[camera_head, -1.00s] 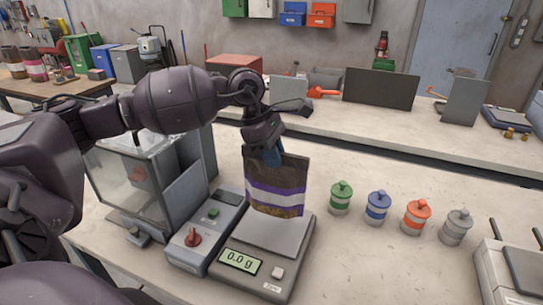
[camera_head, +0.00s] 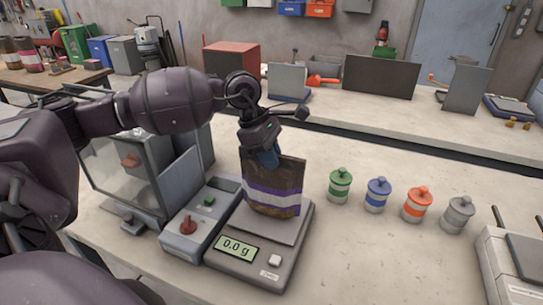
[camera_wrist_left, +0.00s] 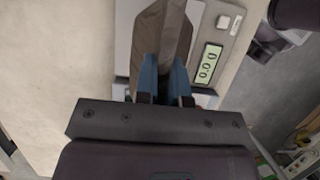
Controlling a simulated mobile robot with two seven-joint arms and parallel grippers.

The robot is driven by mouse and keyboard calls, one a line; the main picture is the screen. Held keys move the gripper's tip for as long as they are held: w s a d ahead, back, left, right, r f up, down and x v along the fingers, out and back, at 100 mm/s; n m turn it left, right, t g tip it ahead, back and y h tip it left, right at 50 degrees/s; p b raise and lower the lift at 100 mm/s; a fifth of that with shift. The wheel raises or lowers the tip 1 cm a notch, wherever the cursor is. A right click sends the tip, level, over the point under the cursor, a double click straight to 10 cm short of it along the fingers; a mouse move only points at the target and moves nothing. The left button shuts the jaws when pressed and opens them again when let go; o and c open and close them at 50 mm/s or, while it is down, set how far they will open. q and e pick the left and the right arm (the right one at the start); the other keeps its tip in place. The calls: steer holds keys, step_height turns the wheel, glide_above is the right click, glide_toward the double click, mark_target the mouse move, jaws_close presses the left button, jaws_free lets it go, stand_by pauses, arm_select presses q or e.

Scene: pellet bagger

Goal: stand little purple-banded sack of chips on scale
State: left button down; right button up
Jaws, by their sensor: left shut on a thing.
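The purple-banded sack (camera_head: 272,188) is brown with a white and purple band. It is upright and slightly tilted over the plate of the scale (camera_head: 262,222). The scale display (camera_head: 236,248) reads 0.0 g; I cannot tell whether the sack's bottom touches the plate. My left gripper (camera_head: 267,158) is shut on the top of the sack. In the left wrist view the blue fingers (camera_wrist_left: 163,82) pinch the sack (camera_wrist_left: 163,40), with the scale display (camera_wrist_left: 208,62) to the right. My right gripper is not in view.
A machine with a clear hopper (camera_head: 125,165) and a control box with a red knob (camera_head: 188,226) stand left of the scale. Green (camera_head: 340,186), blue (camera_head: 377,195), orange (camera_head: 416,205) and grey (camera_head: 457,215) canisters stand to the right. The bench between scale and canisters is clear.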

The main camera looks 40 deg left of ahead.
arm_select(q)
steer(key=shift+f, duration=0.15)
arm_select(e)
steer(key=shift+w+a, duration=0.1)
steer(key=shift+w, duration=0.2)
